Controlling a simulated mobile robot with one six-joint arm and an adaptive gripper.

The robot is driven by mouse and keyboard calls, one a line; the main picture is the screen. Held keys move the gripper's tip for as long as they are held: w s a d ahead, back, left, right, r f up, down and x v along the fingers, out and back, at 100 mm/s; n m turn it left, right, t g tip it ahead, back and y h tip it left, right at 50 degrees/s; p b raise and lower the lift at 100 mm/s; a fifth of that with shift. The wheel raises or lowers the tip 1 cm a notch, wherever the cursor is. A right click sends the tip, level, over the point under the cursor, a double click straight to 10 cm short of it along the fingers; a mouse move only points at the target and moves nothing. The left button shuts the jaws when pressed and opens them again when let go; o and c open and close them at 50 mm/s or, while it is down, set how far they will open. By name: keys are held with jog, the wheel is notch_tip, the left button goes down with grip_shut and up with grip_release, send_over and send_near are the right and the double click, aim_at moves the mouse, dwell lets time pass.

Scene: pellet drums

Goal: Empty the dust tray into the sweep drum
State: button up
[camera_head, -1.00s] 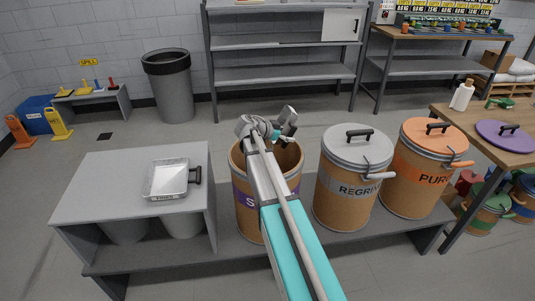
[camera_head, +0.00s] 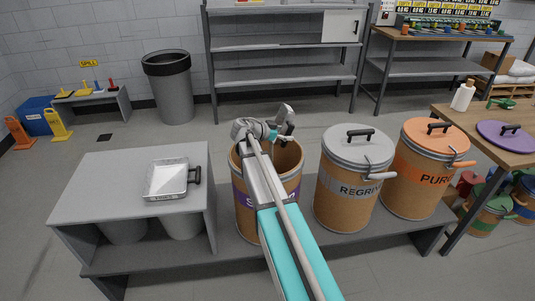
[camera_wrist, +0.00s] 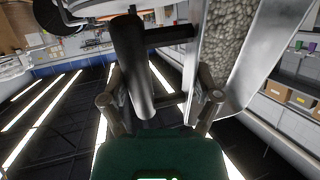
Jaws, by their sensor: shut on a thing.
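In the wrist view my gripper (camera_wrist: 158,98) is shut on the dark handle (camera_wrist: 133,62) of a metal tray (camera_wrist: 262,75). Grey, lumpy dust (camera_wrist: 226,45) shows inside that tray. Ceiling lights lie low in this view, so the wrist is turned well over. In the head view my gripper (camera_head: 283,130) is over the open sweep drum (camera_head: 284,188), a brown drum with a purple band. My arm hides part of its lettering and mouth, and little of the held tray shows.
Another metal tray (camera_head: 167,179) with a black handle sits on the grey bench (camera_head: 105,180). Lidded REGRIND (camera_head: 345,190) and orange-topped (camera_head: 409,185) drums stand right of the sweep drum. A purple lid (camera_head: 492,133) lies on the right table. A grey bin (camera_head: 172,90) stands behind.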

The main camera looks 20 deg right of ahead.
jog(key=shift+w+a+r+h+b, duration=0.15)
jog(key=shift+a+h+b, duration=0.35)
jog(key=shift+a+b, duration=0.2)
jog(key=shift+w+a+r+h+b, duration=0.1)
jog(key=shift+w+a+h+b, duration=0.05)
jog(key=shift+a+h+b, duration=0.45)
dwell(0.4)
jog(key=shift+w+a+r+n+h+b, duration=0.15)
jog(key=shift+a+n+h+b, duration=0.25)
jog(key=shift+a+h+b, duration=0.6)
jog(key=d+y+p, duration=0.2)
jog(key=p, duration=0.1)
jog(key=s+d+y+p, duration=0.1)
jog(key=d, duration=0.1)
jog(key=shift+d+m+y+p, duration=0.1)
jog(key=shift+m+y+p, duration=0.2)
jog(key=shift+m, duration=0.1)
jog(key=shift+d+f+y, duration=0.2)
jog(key=shift+f+y, duration=0.1)
jog(key=shift+f, duration=0.1)
jog(key=shift+d+y+p, duration=0.25)
jog(key=shift+y+p, duration=0.15)
jog(key=shift+p, duration=0.2)
